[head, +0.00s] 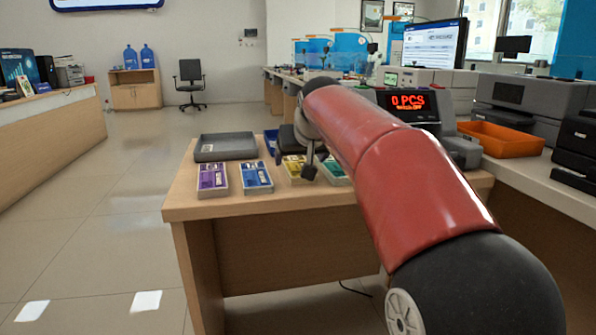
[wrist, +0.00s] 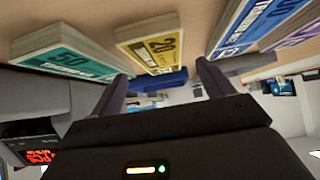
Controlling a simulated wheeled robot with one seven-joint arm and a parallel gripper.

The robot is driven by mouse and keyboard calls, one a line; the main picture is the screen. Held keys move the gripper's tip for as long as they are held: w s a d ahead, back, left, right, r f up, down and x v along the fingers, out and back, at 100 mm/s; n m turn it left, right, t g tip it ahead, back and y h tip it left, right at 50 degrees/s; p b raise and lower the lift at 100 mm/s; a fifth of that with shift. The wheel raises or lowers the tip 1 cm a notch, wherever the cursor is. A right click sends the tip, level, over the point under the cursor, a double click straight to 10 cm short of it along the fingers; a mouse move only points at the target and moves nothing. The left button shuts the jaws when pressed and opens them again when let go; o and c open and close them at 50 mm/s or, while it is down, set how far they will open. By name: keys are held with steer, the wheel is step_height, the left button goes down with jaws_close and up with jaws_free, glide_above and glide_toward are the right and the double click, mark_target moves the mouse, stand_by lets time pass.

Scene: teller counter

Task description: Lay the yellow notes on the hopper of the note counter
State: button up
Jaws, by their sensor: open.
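The yellow notes (head: 290,166) lie in the row of bundles on the wooden counter, partly hidden by my gripper (head: 309,167) in the head view. In the wrist view they (wrist: 158,50) show a "20" and sit just beyond the fingertips, roughly between them. My gripper (wrist: 163,78) is open, with nothing between its fingers. The note counter (head: 434,120) stands behind my arm at the right, its red display reading "0 PCS". My arm hides much of it, and I cannot make out its hopper.
Purple notes (head: 212,178) and blue notes (head: 256,176) lie left of the yellow ones, green notes (head: 334,172) to the right. A grey tray (head: 225,147) lies behind them. An orange tray (head: 502,138) stands right of the note counter. The counter's front strip is clear.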

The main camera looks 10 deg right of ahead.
mark_target(297, 165)
steer(key=x, duration=0.3)
steer(key=shift+w+f, duration=0.2)
steer(key=shift+f, duration=0.05)
steer(key=c, duration=1.1)
steer(key=shift+r, duration=0.15)
steer(key=shift+c, duration=0.2)
